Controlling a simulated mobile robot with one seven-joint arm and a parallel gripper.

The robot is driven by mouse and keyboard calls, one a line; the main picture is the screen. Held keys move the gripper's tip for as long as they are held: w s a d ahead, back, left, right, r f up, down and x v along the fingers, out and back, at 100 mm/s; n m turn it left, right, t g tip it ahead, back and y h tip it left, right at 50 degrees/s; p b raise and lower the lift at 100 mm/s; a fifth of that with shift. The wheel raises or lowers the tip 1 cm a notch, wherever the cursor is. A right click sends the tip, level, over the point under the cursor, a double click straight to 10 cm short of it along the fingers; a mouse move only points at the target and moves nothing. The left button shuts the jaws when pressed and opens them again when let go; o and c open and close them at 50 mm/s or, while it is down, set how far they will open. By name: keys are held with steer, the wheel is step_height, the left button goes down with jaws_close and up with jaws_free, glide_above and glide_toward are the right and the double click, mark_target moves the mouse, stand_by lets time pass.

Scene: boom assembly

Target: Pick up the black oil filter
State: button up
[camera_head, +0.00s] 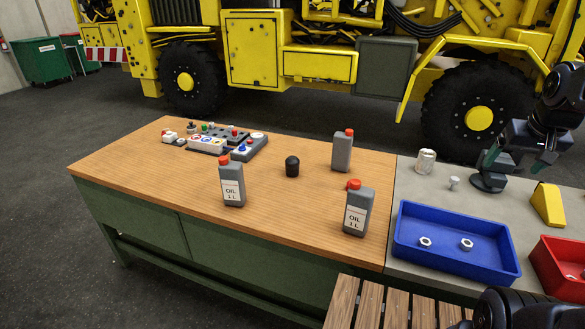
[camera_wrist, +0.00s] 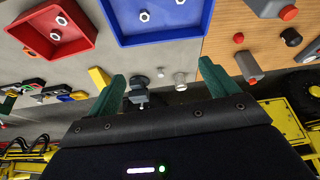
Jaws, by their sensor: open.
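The black oil filter (camera_head: 292,166) stands upright on the wooden tabletop (camera_head: 140,165), between grey oil bottles. It is small near the right edge of the wrist view (camera_wrist: 291,37). My gripper (camera_head: 519,163) is at the right in the head view, over the grey part of the bench and well apart from the filter. In the wrist view my gripper (camera_wrist: 160,80) has its two green fingers spread wide, with nothing held between them.
Grey oil bottles with red caps stand left (camera_head: 232,183), behind right (camera_head: 342,152) and front right (camera_head: 357,210) of the filter. A control box (camera_head: 250,148) lies at the back left. A blue tray (camera_head: 450,272), red tray (camera_head: 562,255) and yellow wedge (camera_head: 548,205) occupy the grey side.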

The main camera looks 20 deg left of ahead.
steer(key=w+a+n+y, duration=0.1)
steer(key=w+a+n, duration=0.1)
steer(key=w+a, duration=0.85)
steer(key=w+a+n, duration=0.2)
steer(key=w+a, duration=0.6)
steer(key=w, duration=0.5)
steer(key=n+g+y, duration=0.2)
steer(key=n, duration=0.3)
glide_above(292, 164)
steer(key=d, duration=0.1)
steer(key=f, duration=2.8)
steer(key=shift+w+d, duration=0.15)
steer(key=shift+w, duration=0.25)
steer(key=x, duration=1)
steer(key=shift+w, duration=0.25)
steer(key=shift+r, duration=0.1)
steer(key=c, duration=1.2)
steer(key=shift+c, duration=0.2)
